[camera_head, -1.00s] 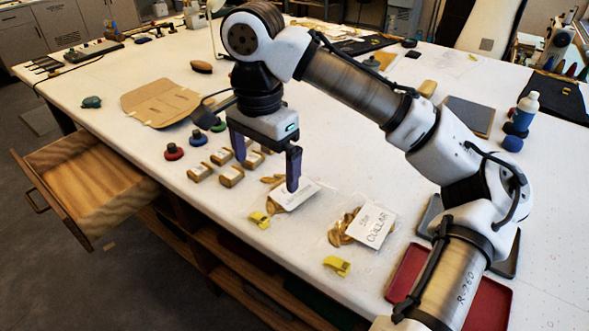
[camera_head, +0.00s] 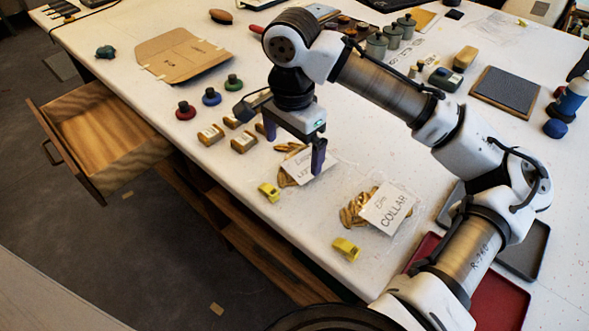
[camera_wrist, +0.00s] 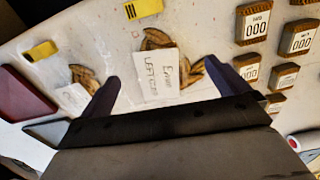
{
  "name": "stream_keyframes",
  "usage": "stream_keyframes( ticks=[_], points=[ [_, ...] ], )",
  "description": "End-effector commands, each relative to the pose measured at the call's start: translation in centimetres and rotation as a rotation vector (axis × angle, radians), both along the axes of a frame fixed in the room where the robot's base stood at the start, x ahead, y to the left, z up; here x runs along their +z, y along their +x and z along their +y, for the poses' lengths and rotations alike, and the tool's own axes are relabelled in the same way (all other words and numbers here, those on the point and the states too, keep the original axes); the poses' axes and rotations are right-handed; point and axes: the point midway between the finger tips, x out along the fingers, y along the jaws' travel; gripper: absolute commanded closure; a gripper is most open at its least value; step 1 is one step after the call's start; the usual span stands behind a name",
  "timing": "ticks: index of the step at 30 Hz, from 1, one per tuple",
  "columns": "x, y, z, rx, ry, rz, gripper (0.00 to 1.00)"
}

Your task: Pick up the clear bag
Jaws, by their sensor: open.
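Two clear bags with tan leaf-like pieces and white paper labels lie on the white table. The left clear bag (camera_head: 288,176) has its label partly behind my gripper finger. The right clear bag (camera_head: 358,208) has a label reading "Elm COLLAR". My gripper (camera_head: 295,150) is open and empty above the left bag, its fingers spread. In the wrist view the left bag's label (camera_wrist: 160,75) lies between the fingertips, and the other bag (camera_wrist: 82,78) shows left of the left finger.
Yellow tags (camera_head: 346,249) lie near the table's front edge. Several small wooden blocks (camera_head: 244,142) stand left of my gripper. A red tray (camera_head: 490,295) is at right, partly behind my arm. An open wooden drawer (camera_head: 105,135) sticks out at left.

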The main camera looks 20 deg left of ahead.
Motion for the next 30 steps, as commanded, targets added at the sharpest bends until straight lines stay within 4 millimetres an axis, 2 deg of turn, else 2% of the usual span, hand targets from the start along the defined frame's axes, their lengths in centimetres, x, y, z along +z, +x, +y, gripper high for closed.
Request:
stream_keyframes(
  ticks=[10,19,27,28,30],
  points=[
    [-4.5,-0.1,-0.4,0.000,0.000,0.002,0.00],
    [-5.1,-0.1,-0.4,0.001,0.000,0.001,0.00],
    [-5.1,-0.1,-0.4,0.000,0.000,0.001,0.34],
    [-5.1,-0.1,-0.4,0.000,0.000,0.001,0.37],
    [-5.1,-0.1,-0.4,0.000,0.000,0.001,0.37]
  ],
)
